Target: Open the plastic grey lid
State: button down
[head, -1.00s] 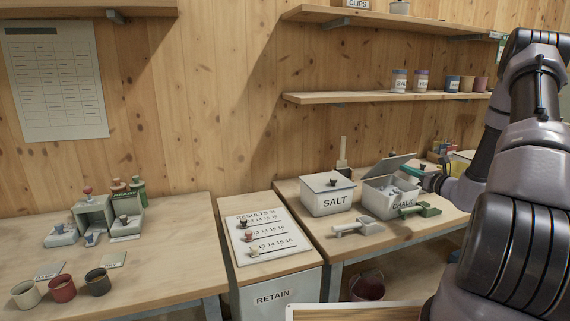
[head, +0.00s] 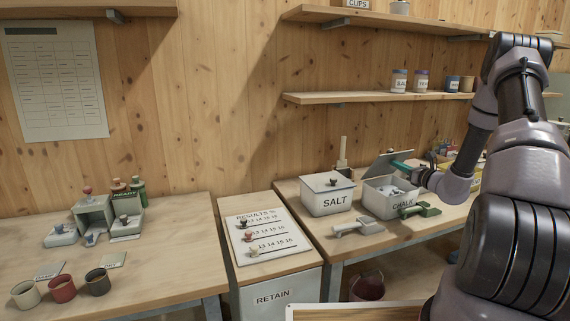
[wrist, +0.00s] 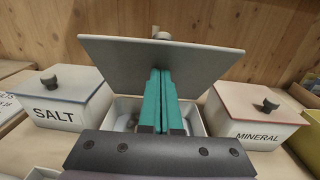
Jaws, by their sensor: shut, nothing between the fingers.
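The grey lid (head: 380,164) of the CHALK box (head: 374,197) is tilted up steeply from the back of the box, so the box is open. My gripper (head: 398,165) is over the box, in front of the lid's underside. In the wrist view my gripper's teal fingers (wrist: 159,74) are closed together with nothing between them. Their tips overlap the lid; I cannot tell whether they touch it.
The lidded SALT box (head: 330,199) stands left of the CHALK box, and the MINERAL box (wrist: 258,115) stands right of it. A grey scoop (head: 357,227) and a green scoop (head: 420,211) lie in front. A shelf (head: 380,97) with jars runs above.

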jog(key=shift+x, duration=3.8)
jog(key=v, duration=1.2)
jog(key=shift+s, duration=0.2)
jog(key=shift+d+r, duration=0.1)
jog(key=s+a+r+n+g+y, duration=0.3)
jog(key=s+a+r+n+g, duration=0.35)
jog(key=a+r+n, duration=0.35)
jog(key=s+a+r+n+g+y, duration=0.2)
jog(key=s+a+r+n+g, duration=0.5)
jog(key=a, duration=0.5)
jog(key=s+d+r+n+t+h, duration=0.1)
jog(key=s+r+n+h, duration=0.4)
jog(key=s, duration=0.6)
jog(key=s+d+r+n+t+h, duration=0.2)
jog(key=s+r+n+h, duration=0.3)
jog(key=s, duration=0.6)
jog(key=shift+s+d+t, duration=0.2)
jog(key=shift+s+t, duration=0.05)
jog(key=shift+t, duration=0.3)
